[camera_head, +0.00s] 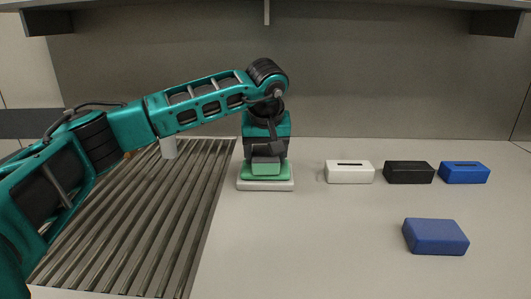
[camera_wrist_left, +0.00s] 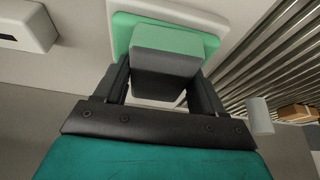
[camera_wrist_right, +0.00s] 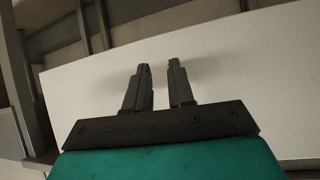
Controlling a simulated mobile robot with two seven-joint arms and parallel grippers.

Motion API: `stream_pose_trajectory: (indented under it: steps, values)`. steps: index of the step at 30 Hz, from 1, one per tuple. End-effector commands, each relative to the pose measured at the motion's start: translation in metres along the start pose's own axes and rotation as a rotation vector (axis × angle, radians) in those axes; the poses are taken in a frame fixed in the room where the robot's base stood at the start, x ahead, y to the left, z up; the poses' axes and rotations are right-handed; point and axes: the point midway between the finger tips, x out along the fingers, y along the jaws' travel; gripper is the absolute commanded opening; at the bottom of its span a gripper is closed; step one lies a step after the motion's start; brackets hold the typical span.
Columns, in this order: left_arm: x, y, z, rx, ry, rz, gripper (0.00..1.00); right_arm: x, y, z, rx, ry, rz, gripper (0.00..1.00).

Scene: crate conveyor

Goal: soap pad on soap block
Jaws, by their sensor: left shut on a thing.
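My left gripper (camera_head: 266,157) points down and is shut on a light green block with a grey shaded side (camera_wrist_left: 165,50), which looks like the grip of the soap pad. A flat green pad (camera_head: 280,177) lies directly below it, over a wider white slab (camera_head: 265,186), seemingly touching it. The left wrist view also shows the green pad (camera_wrist_left: 212,42) and the white slab's rim (camera_wrist_left: 235,22) around it. I cannot tell for sure which piece is the soap block. My right gripper (camera_wrist_right: 160,75) is open and empty above a pale surface; it is not in the head view.
White (camera_head: 349,174), black (camera_head: 409,174) and blue (camera_head: 464,174) slotted boxes stand in a row to the right. A blue block (camera_head: 435,238) lies nearer the front. A roller conveyor (camera_head: 150,230) is at left, with a white cylinder (camera_head: 168,149) by its far end. The front middle is clear.

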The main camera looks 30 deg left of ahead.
Motion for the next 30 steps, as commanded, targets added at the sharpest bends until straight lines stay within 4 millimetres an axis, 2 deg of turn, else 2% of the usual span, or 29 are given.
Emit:
stream_pose_trajectory:
  steps: [11, 24, 30]
  values:
    - [-0.003, 0.000, -0.001, 0.001, -0.003, -0.002, 0.45, -0.003, 0.000, -0.004, 0.000, -0.001, 0.000, 0.23]
    - [-0.037, 0.000, -0.015, 0.001, -0.002, -0.001, 0.45, -0.021, 0.000, -0.034, 0.000, 0.013, 0.005, 0.23]
    - [-0.052, 0.000, -0.021, 0.001, -0.002, -0.001, 0.45, -0.026, 0.005, -0.034, 0.002, 0.004, 0.022, 0.23]
